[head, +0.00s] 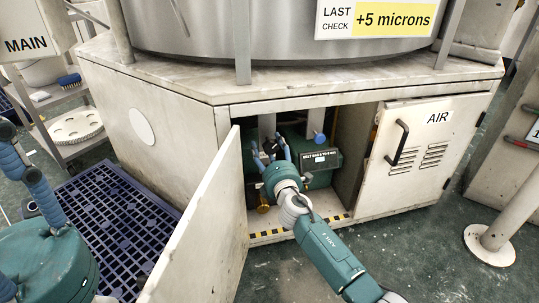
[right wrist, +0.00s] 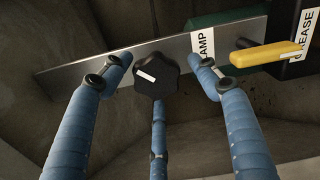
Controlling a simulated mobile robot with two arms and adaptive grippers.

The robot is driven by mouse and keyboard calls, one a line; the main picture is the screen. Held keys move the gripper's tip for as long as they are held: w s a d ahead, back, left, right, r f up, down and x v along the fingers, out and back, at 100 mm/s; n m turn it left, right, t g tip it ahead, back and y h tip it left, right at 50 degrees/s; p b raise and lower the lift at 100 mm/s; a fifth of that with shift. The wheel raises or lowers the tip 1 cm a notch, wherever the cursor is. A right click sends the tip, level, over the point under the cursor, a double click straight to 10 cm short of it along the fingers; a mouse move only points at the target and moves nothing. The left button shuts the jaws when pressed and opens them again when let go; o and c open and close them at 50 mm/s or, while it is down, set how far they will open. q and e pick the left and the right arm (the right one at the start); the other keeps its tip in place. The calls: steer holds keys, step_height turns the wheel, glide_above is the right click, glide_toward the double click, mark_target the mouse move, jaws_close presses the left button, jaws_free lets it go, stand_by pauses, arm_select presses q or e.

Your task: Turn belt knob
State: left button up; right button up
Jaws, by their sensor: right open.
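The belt knob (right wrist: 156,77), a black lobed knob with a white mark, sits on a metal strip (right wrist: 75,68) in the right wrist view. My right gripper (head: 268,152) reaches into the open cabinet. Its blue fingers are open, one on each side of the knob and one below it, with gaps visible at the sides. Whether the lower finger touches the knob I cannot tell. In the head view the fingers largely hide the knob. My left gripper (head: 30,185) shows partly at the left edge, away from the cabinet; its fingertips are cut off.
A yellow lever (right wrist: 265,55) by a GREASE label is right of the knob. In the head view, a blue-capped part (head: 319,138) is beside it. The open door (head: 195,230) stands left of my right arm; the AIR door (head: 420,155) is right. A purple grid mat (head: 105,225) lies left.

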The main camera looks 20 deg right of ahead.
steer(key=s, duration=1.1)
steer(key=shift+s+a, duration=0.35)
steer(key=shift+a, duration=0.05)
